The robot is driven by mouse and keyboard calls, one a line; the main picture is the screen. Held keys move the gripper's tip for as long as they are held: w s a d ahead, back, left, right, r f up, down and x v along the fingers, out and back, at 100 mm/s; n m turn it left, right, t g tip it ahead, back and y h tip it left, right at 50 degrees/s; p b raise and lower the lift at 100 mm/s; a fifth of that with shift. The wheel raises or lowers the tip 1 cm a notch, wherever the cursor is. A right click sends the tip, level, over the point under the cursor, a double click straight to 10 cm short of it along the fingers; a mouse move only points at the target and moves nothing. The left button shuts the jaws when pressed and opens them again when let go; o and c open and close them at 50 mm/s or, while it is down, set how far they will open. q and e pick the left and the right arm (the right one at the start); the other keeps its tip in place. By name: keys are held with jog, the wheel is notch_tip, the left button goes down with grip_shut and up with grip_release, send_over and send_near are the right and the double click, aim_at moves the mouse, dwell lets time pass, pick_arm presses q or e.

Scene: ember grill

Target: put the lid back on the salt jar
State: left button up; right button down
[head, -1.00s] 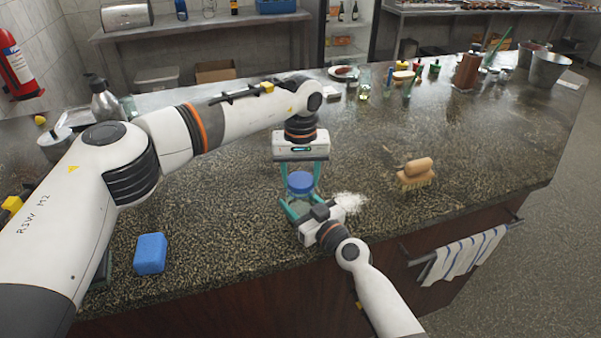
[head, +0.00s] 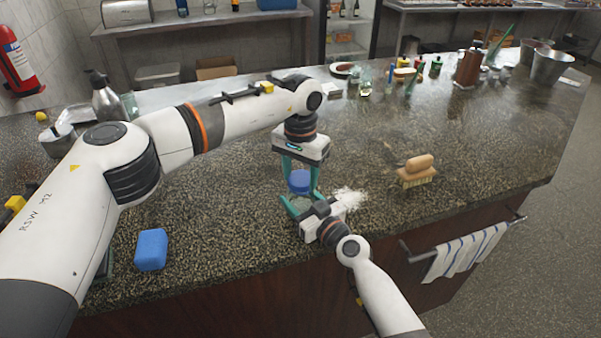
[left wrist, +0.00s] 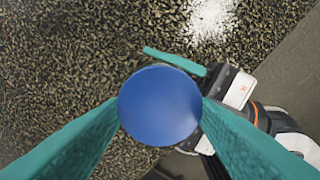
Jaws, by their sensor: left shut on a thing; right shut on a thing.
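The blue round lid (head: 299,181) is between the teal fingers of my left gripper (head: 300,180), which is shut on it and points down. In the left wrist view the lid (left wrist: 160,105) fills the middle between both fingers and hides what is under it. My right gripper (head: 295,208) comes in low from the front right, shut on the salt jar (head: 299,203). Only a little of the clear jar shows, directly below the lid. I cannot tell whether lid and jar touch. The right gripper also shows in the left wrist view (left wrist: 190,90).
Spilled white salt (head: 349,198) lies right of the jar. A wooden brush (head: 417,171) lies farther right, and a blue sponge (head: 151,250) sits near the front left edge. A striped towel (head: 465,250) hangs on the counter's front rail. Bottles and pots stand farther back.

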pick_arm(q)
jog(key=o, duration=0.9)
jog(key=shift+r, duration=0.1)
jog(key=shift+r, duration=2.2)
jog(key=shift+c, duration=0.3)
